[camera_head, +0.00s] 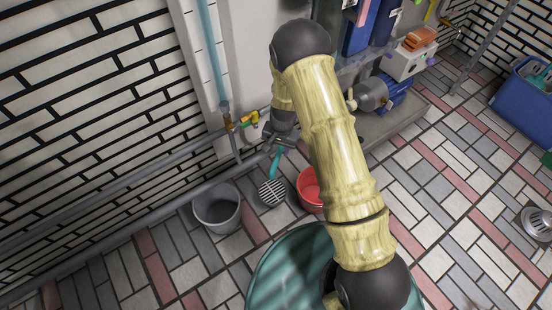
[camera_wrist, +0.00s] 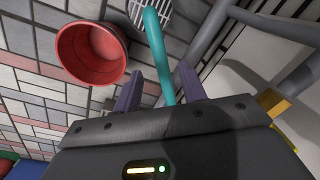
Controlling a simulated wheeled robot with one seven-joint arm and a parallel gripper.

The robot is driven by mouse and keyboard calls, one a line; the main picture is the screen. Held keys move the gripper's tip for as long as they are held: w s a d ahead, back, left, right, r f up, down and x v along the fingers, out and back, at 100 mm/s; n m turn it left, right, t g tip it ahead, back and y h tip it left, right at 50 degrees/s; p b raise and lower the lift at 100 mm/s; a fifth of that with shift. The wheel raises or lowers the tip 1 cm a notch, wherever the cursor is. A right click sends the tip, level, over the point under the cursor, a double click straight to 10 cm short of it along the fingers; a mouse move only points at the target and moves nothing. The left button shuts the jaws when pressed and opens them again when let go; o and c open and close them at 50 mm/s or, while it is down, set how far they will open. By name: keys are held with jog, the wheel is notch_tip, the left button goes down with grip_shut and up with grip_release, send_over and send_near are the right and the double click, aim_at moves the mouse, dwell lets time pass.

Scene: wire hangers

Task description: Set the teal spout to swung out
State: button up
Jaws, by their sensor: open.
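The teal spout (camera_head: 274,167) is a thin bent pipe low by the wall. In the head view its lower end appears over the striped floor grate (camera_head: 272,193); the upper part is hidden behind my gripper (camera_head: 279,145). In the wrist view the teal spout (camera_wrist: 157,50) runs between the two fingers of my gripper (camera_wrist: 160,85), from the grate (camera_wrist: 182,8) at the top down toward the palm. The jaws are open, one finger on each side of the pipe. I cannot tell whether either finger touches it.
A red bucket (camera_head: 309,190) stands right of the grate; it also shows in the wrist view (camera_wrist: 91,53). A grey bucket (camera_head: 216,209) stands to its left. Grey pipes (camera_head: 160,159) run along the wall, with a yellow valve (camera_head: 250,118) above. A teal round container (camera_head: 275,268) is in front.

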aim_at(277, 157)
jog(key=f+b, duration=0.1)
jog(key=f, duration=0.4)
jog(key=shift+w+a+b, duration=0.1)
jog(key=shift+a+b, duration=0.1)
jog(key=shift+b, duration=0.2)
jog(key=shift+c, duration=0.2)
